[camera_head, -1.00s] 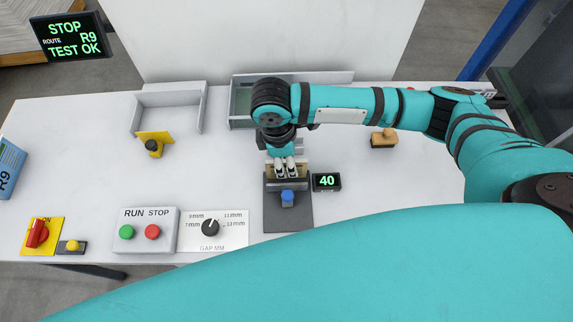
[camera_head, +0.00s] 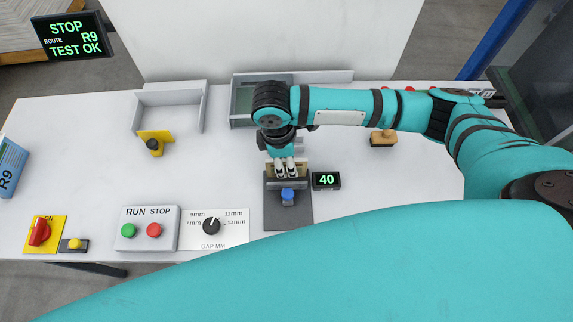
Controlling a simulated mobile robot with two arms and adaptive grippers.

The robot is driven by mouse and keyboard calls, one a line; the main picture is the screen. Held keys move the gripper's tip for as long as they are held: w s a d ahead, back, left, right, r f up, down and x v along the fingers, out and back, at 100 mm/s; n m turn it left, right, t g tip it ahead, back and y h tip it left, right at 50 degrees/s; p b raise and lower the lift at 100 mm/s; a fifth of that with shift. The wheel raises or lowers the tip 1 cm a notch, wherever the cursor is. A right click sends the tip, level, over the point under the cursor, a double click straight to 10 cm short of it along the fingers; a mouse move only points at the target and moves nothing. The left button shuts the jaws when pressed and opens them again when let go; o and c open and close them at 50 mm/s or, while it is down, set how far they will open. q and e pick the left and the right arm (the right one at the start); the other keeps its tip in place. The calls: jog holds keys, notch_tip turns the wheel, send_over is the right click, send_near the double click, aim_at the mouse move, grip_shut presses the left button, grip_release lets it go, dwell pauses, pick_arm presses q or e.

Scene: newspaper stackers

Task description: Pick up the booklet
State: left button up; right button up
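My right gripper (camera_head: 286,170) points down over a dark device (camera_head: 272,212) with a blue button (camera_head: 288,195) at its front. Its two pale fingertips are close together, beside or over a small tan piece (camera_head: 303,170) at the back of the device. I cannot tell whether they hold anything. I cannot clearly make out the booklet. A dark green flat area (camera_head: 243,103) shows inside the grey tray (camera_head: 240,79) behind the gripper, partly hidden by my arm. My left gripper is not in view.
A display (camera_head: 326,180) reads 40. A RUN/STOP box (camera_head: 150,243), a gap dial (camera_head: 211,226) and a red switch (camera_head: 39,233) line the front. A blue R9 item (camera_head: 10,168) lies at left. A tan-topped block (camera_head: 383,138) stands right.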

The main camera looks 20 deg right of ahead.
jog(key=shift+c, duration=0.5)
grip_shut()
